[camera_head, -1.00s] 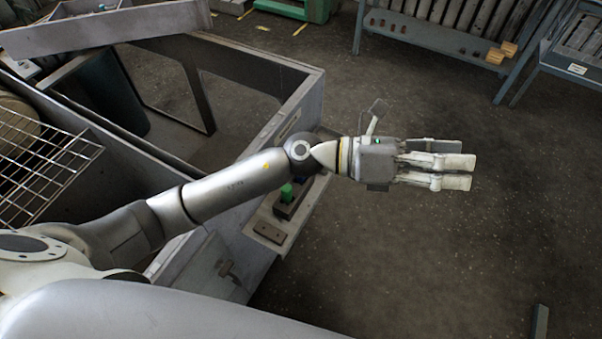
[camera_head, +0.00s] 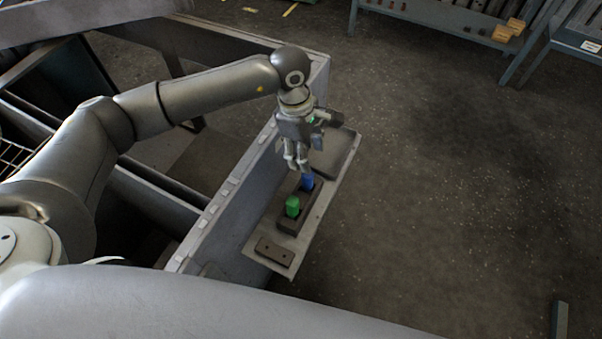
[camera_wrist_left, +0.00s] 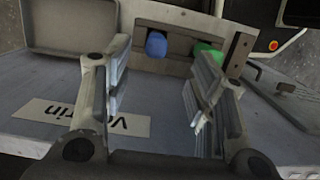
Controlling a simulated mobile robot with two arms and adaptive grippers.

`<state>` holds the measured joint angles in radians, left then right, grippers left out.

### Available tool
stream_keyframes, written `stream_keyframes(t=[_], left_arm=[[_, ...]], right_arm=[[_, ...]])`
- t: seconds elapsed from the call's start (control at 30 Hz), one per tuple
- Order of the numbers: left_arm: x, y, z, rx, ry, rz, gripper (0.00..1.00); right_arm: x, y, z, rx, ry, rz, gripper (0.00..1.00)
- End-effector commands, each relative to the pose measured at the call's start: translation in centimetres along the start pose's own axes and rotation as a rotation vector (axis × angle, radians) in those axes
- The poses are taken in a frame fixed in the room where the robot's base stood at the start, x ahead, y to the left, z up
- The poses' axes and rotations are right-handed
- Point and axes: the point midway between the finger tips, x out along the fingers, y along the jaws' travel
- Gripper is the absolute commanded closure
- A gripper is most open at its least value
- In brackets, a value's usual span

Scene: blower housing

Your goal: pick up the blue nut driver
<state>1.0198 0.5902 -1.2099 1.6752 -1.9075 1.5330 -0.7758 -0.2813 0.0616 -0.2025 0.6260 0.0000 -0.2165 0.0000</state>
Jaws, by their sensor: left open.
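The blue nut driver (camera_head: 307,182) stands in a dark holder block (camera_head: 287,225) on a narrow side shelf. A green-handled tool (camera_head: 292,206) stands beside it in the same block. My left gripper (camera_head: 297,166) points down just above and behind the blue handle. In the left wrist view its two fingers (camera_wrist_left: 157,110) are apart with nothing between them. There the blue handle (camera_wrist_left: 156,45) shows beyond the fingertips, nearer the left finger, and the green handle (camera_wrist_left: 207,52) is beyond the right finger. The tools' shafts are hidden. My right gripper is not in view.
The shelf (camera_head: 318,215) runs along the housing's outer wall. It also bears a shallow grey tray (camera_head: 335,152) at its far end and a dark flat plate (camera_head: 274,250) at its near end. A printed label (camera_wrist_left: 60,113) lies close to the fingers. Open floor (camera_head: 450,200) is at right.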

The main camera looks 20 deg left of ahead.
Motion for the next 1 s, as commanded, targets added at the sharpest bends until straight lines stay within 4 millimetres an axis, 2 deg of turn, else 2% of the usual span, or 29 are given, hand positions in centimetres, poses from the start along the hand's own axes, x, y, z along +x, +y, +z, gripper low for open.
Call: stream_keyframes(t=[0.03, 0.1, 0.27, 0.4, 0.53, 0.77, 1.0], left_arm=[[1.2, 0.0, -0.3, 0.001, 0.003, 0.0, 0.48], [1.6, 0.0, -0.4, 0.001, 0.006, 0.0, 0.48], [2.5, 0.0, -0.5, 0.001, 0.007, -0.002, 0.48], [4.6, -0.1, -0.5, 0.0, 0.007, -0.004, 0.48], [6.5, -0.1, -0.5, 0.0, 0.006, -0.003, 0.48], [8.2, -0.2, -0.5, 0.0, 0.006, -0.003, 0.48], [11.8, -0.4, -0.6, 0.0, 0.004, -0.002, 0.48]], right_arm=[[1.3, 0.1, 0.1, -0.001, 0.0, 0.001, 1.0], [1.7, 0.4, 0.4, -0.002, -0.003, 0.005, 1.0], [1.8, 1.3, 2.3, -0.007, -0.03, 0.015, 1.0], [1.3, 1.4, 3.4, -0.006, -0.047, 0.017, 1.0], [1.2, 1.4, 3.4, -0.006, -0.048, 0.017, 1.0], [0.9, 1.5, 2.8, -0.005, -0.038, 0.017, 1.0], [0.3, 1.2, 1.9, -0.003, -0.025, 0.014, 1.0]])
